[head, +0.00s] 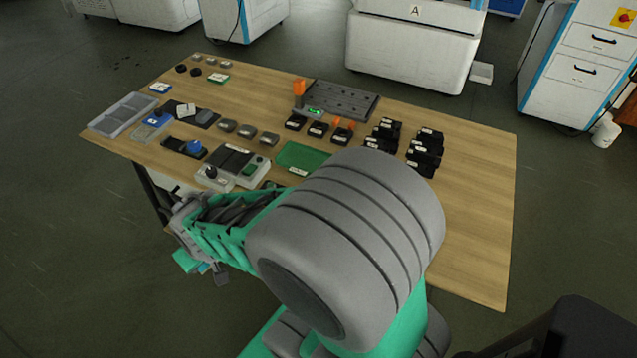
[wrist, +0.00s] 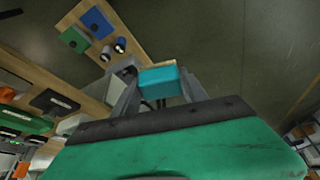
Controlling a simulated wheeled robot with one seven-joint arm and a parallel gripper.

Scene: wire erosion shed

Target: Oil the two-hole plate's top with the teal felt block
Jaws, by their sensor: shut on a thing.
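My gripper (head: 212,268) is low at the left in the head view, off the table's near edge. In the wrist view my gripper (wrist: 157,88) is shut on the teal felt block (wrist: 160,78), held between its two grey fingers. The block's upper edge is tan. The block is clear of the tabletop. I cannot make out the two-hole plate: several small grey pieces lie on the table, but no holes show clearly. My arm covers part of the near table edge in the head view.
The wooden table (head: 470,220) carries a grey tray (head: 122,114), a grey fixture with a black knob (head: 212,172), a green mat (head: 302,156), a dark perforated plate (head: 345,100) and several black blocks (head: 424,152). The table's right end is bare. White cabinets (head: 412,50) stand behind.

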